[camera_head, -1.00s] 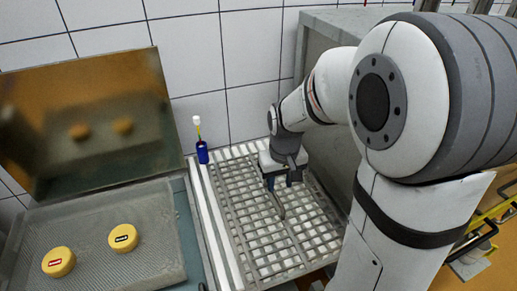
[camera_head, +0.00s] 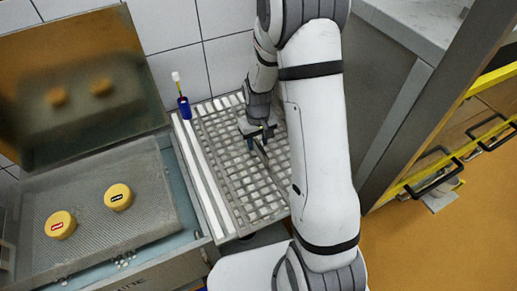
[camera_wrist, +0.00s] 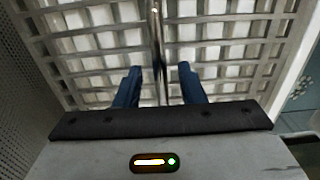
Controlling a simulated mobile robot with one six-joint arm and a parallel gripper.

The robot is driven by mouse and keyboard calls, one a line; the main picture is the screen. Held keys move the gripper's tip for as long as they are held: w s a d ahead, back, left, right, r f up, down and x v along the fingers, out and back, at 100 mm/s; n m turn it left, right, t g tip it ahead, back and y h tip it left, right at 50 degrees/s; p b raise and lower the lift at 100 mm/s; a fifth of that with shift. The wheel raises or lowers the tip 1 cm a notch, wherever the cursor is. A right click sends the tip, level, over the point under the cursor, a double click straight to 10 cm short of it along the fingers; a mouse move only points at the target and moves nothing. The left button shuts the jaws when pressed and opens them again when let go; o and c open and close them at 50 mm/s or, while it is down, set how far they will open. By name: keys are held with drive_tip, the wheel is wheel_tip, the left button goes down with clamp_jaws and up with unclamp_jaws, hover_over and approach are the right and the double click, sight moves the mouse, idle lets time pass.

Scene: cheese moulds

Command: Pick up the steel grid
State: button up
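The steel grid (camera_head: 240,178) is a flat grey lattice lying on a white slatted surface. It fills most of the wrist view (camera_wrist: 225,50). A thin metal strip (camera_wrist: 156,30), which looks like the grid's handle, runs down the middle of the wrist view. My gripper (camera_head: 261,134) is over the far part of the grid. Its two blue fingers (camera_wrist: 162,86) are apart, one on each side of the strip, with gaps visible on both sides. I cannot tell how far the fingertips are above the lattice. My arm hides the grid's right part in the head view.
A blue bottle (camera_head: 184,108) with a brush-like white top stands beyond the grid's far left corner. To the left, a perforated tray (camera_head: 100,175) holds two yellow cheeses (camera_head: 118,197). A grey cabinet (camera_head: 390,110) stands to the right. A tiled wall is behind.

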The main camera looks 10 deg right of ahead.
drive_tip(key=shift+f, duration=0.7)
drive_tip(key=shift+c, duration=0.3)
clamp_jaws()
drive_tip(key=shift+r, duration=0.1)
idle(0.5)
